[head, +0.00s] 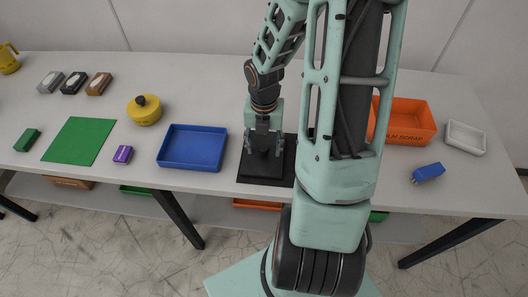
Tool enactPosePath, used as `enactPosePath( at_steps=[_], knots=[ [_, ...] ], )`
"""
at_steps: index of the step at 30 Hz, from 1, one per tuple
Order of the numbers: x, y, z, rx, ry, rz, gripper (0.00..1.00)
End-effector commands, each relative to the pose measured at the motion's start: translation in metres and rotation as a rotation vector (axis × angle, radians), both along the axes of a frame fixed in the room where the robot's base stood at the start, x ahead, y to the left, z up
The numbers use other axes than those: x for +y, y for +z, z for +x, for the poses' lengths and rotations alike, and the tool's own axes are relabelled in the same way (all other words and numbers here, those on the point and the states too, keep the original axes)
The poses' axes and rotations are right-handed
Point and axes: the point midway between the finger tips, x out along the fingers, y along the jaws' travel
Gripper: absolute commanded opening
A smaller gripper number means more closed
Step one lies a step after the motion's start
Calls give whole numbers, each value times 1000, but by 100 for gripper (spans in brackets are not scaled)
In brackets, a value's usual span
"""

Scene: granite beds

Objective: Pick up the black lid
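A flat black square piece (252,171), which looks like the black lid, lies on the table between the blue tray and my arm. My gripper (263,148) points down over it, close to its surface. The two fingers stand apart, with something dark grey between them. I cannot tell whether that is a raised part of the black piece or whether the fingers touch it. My arm hides part of the black piece's right side.
The blue tray (193,148) is just left, with a yellow pot (144,111), purple box (122,154) and green mat (78,142) further left.

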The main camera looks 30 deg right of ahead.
Motion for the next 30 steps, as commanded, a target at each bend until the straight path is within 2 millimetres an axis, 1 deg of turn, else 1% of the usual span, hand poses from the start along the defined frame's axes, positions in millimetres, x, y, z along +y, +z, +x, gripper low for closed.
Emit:
enactPosePath(
  at_steps=[1, 8, 18, 23, 26, 30],
  knots=[
    [2, -4, -3, 6, 0, 5, 25],
    [3, -7, -4, 10, 0, 8, 0],
    [3, -8, -6, 13, 0, 9, 0],
    [3, -4, -6, 13, -1, 9, 0],
    [3, 5, -6, 13, -3, 9, 0],
    [0, 32, -6, 8, -4, 4, 0]
  ],
)
